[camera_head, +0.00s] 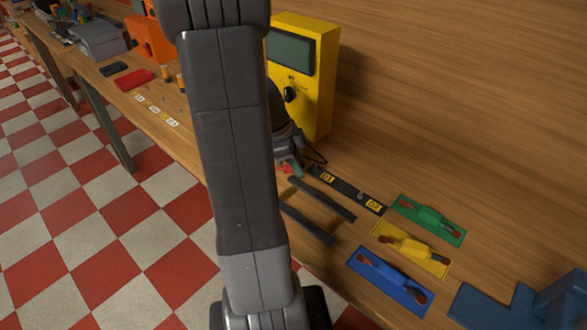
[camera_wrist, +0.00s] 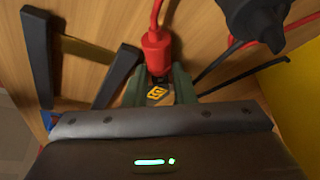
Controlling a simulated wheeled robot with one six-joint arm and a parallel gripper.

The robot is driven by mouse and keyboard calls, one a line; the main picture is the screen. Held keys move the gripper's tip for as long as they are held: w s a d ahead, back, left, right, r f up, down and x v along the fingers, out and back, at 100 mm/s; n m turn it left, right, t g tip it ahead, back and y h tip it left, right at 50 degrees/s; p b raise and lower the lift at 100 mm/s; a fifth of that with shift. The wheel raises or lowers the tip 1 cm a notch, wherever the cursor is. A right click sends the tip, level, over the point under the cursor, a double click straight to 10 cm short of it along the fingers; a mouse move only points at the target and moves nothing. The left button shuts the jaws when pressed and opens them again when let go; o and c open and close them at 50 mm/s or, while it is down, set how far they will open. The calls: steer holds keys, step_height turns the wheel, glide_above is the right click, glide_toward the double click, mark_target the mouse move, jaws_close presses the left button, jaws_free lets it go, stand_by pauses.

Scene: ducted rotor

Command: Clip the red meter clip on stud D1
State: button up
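The red meter clip (camera_wrist: 157,50) points down between the two green fingertips of my gripper (camera_wrist: 158,88) in the wrist view, with its red lead running up. The fingers sit against its sides, so my gripper appears shut on it. The yellow D1 label (camera_wrist: 157,94) shows just below the clip's dark tip. Stud D1 itself is hidden, and I cannot tell whether the clip touches it. In the head view my gripper (camera_head: 289,164) is low beside the D1 end of the black strip (camera_head: 347,190), with a bit of red at its tips.
The yellow meter (camera_head: 304,75) stands close behind my gripper. Two dark bars (camera_head: 322,199) (camera_head: 308,224) lie in front of the strip. Green (camera_head: 428,219), yellow (camera_head: 411,249) and blue (camera_head: 390,281) pads hold clips at right. A black plug (camera_wrist: 255,18) shows in the wrist view.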

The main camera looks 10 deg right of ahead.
jaws_close()
step_height(320, 180, up, 10)
stand_by(0.4)
stand_by(0.3)
